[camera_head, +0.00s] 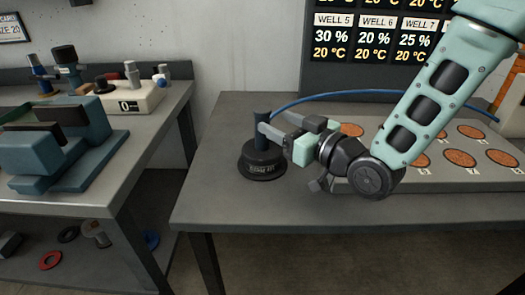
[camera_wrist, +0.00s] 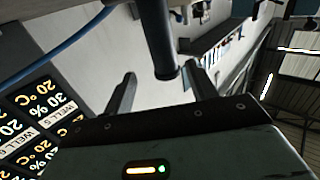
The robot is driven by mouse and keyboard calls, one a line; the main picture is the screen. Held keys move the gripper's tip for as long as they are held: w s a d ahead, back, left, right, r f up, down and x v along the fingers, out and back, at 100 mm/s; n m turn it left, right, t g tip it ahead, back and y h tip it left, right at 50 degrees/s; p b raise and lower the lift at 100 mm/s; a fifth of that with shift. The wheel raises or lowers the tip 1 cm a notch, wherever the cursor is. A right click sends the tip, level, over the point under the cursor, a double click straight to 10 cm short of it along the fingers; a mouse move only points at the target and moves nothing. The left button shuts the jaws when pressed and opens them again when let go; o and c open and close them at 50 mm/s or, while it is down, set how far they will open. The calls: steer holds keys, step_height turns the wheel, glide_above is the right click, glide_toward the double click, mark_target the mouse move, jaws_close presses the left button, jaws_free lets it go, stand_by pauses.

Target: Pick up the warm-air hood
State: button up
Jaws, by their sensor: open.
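The warm-air hood (camera_head: 262,162) looks like a dark round base with a lettered label and an upright post handle. It stands upright on the grey table, left of the plate of wells. My gripper (camera_head: 262,122) reaches in from the right, level with the post. In the wrist view the post (camera_wrist: 158,38) lies between the two open fingers (camera_wrist: 160,72), near their tips. A gap shows on each side of it. The hood's base is not clear in the wrist view.
A blue hose (camera_head: 360,92) arcs behind my arm. A plate with several copper-coloured discs (camera_head: 465,159) lies on the right. A display panel (camera_head: 345,45) stands behind. The left bench (camera_head: 150,125) carries blue equipment and a scale. The table's front left is clear.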

mark_target(268, 119)
steer(key=x, duration=0.3)
steer(key=p+x, duration=0.1)
steer(key=x, duration=0.1)
steer(key=shift+s+a+r, duration=0.1)
steer(key=shift+s+a, duration=0.1)
steer(key=shift+a, duration=0.15)
steer(key=shift+c, duration=0.4)
jaws_close()
